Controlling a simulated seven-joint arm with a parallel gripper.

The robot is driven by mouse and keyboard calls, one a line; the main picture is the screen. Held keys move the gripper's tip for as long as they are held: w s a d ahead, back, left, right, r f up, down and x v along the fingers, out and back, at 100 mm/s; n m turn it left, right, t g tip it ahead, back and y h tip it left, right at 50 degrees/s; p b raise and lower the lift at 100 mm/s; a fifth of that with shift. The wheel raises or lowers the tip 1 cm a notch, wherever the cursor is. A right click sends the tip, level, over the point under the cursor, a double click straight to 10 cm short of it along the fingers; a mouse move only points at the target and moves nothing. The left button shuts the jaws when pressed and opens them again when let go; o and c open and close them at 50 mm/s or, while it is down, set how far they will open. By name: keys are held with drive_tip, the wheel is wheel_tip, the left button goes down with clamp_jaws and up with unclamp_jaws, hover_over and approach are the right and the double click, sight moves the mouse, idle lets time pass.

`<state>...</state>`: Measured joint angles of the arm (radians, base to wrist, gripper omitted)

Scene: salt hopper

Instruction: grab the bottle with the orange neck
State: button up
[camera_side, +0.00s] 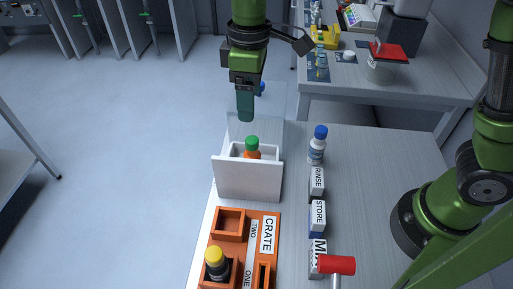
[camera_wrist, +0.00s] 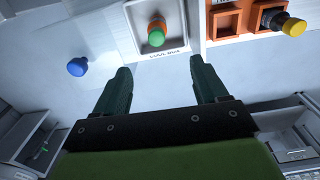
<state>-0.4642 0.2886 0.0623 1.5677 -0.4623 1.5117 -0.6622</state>
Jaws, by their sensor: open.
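The bottle with the orange neck (camera_side: 252,154) has a green cap and stands inside a white open-topped box (camera_side: 247,181). Its lower part is hidden by the box wall. In the wrist view its green cap (camera_wrist: 156,38) shows from above with orange around it, beyond the fingers and between them. My gripper (camera_side: 245,117) is above and slightly behind the box in the side view, apart from the bottle. In the wrist view my gripper (camera_wrist: 161,72) has its two dark green fingers spread with nothing between them.
A white bottle with a blue cap (camera_side: 317,147) stands right of the box, by labelled blocks (camera_side: 317,182). An orange crate (camera_side: 231,225) holds a dark yellow-capped bottle (camera_side: 216,265) in front. A clear panel (camera_side: 262,112) rises behind the box. A red-headed object (camera_side: 337,265) is front right.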

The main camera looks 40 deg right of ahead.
sight(252, 152)
wheel_tip(252, 152, down, 11)
drive_tip(key=shift+s+d+r, duration=0.1)
drive_tip(key=shift+s, duration=0.05)
drive_tip(key=shift+w+d+f, duration=0.1)
drive_tip(key=shift+w+f, duration=0.05)
drive_tip(key=shift+f, duration=1.35)
drive_tip(key=shift+w+d+f, duration=0.1)
drive_tip(key=shift+w+f, duration=0.05)
drive_tip(key=shift+f, duration=1.35)
drive_tip(key=shift+c, duration=0.4)
drive_tip(key=c, duration=1.1)
